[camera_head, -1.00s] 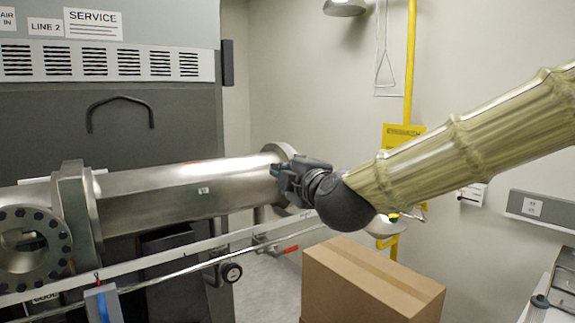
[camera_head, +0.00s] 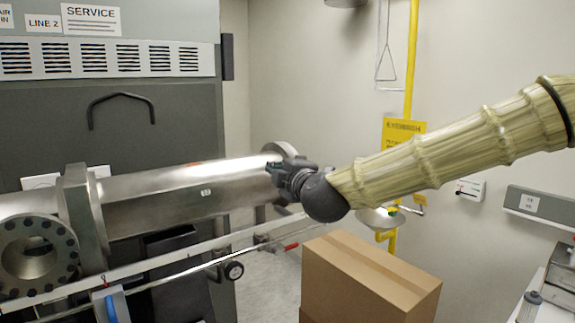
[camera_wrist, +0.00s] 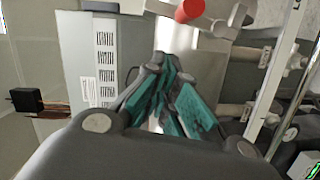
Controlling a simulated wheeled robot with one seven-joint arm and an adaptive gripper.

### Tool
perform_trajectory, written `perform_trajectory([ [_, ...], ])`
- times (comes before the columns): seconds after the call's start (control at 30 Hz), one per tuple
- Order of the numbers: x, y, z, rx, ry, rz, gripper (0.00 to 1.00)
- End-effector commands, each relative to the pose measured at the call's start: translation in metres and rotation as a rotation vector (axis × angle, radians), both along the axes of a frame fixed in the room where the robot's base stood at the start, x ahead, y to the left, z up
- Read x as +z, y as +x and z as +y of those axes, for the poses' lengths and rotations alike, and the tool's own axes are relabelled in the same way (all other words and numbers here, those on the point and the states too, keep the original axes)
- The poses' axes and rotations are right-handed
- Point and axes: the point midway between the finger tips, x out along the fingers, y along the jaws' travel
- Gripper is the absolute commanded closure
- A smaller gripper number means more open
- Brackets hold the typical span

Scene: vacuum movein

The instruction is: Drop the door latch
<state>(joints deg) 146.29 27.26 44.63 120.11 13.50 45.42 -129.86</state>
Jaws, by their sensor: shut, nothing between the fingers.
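A polished steel tube (camera_head: 185,197) runs across the head view, with a bolted round port (camera_head: 38,255) at its left end and a flange (camera_head: 284,150) at its right end. I cannot make out with certainty which part is the door latch. My gripper (camera_head: 272,172) is in front of the tube's right end, by the flange; whether it touches is unclear. In the wrist view my gripper's teal finger pads (camera_wrist: 168,105) are together with nothing seen between them. A red-ended part (camera_wrist: 188,10) shows beyond them at the top.
A cardboard box (camera_head: 368,278) stands below my arm. A grey cabinet (camera_head: 140,100) stands behind. A yellow eyewash pipe (camera_head: 412,70) and sign stand at the wall. A bench edge (camera_head: 545,290) is at lower right.

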Motion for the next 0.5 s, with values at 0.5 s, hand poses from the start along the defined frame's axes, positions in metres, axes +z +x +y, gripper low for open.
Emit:
perform_trajectory([
  [0.5,-0.005,0.015,-0.021,0.000,-0.001,0.000,1.00],
])
